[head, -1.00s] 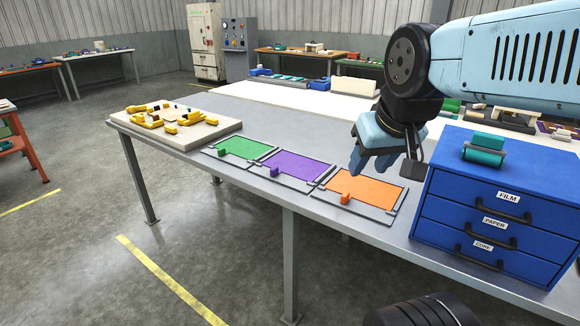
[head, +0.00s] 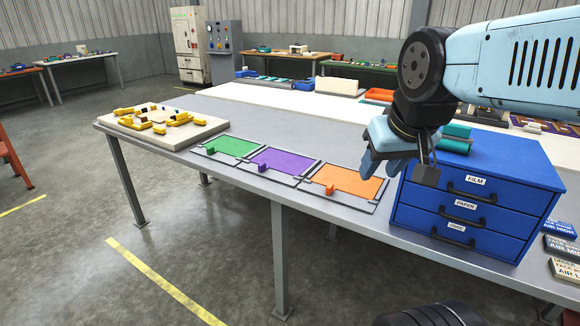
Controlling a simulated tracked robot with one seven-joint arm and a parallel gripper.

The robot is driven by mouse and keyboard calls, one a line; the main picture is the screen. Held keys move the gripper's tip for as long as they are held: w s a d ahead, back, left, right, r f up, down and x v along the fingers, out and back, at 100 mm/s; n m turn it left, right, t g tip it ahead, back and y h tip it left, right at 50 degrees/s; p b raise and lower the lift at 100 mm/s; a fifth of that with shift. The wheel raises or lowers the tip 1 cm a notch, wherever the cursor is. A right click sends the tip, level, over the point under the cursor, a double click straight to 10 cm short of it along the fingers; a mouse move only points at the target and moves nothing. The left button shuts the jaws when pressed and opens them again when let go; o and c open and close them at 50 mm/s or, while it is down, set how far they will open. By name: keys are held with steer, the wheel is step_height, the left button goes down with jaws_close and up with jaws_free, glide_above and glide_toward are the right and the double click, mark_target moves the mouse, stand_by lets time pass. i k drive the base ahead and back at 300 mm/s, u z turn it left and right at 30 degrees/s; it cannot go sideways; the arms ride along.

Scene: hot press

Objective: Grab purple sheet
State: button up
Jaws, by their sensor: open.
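The purple sheet (head: 283,162) lies flat in a grey frame on the table, between a green sheet (head: 232,146) on its left and an orange sheet (head: 353,183) on its right. A small purple block (head: 263,166) sits at its front edge. My gripper (head: 372,168) hangs over the table, to the right of the purple sheet, above the far right part of the orange sheet. It is open and seems empty; its fingers overlap in this view, so the gap is hard to see.
A blue drawer cabinet (head: 475,205) labelled FILM, PAPER and CORE stands close right of my gripper, with a teal roll (head: 453,145) on top. A pale board with yellow parts (head: 160,127) is at the table's left end. The grey table (head: 250,118) is clear behind the sheets.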

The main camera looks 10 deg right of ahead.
mark_target(288, 163)
steer(key=z, duration=0.45)
steer(key=k, duration=1.05)
steer(key=z, duration=0.3)
steer(key=i, duration=0.4)
steer(key=u, duration=0.8)
steer(key=i, duration=1.65)
steer(key=z, duration=0.65)
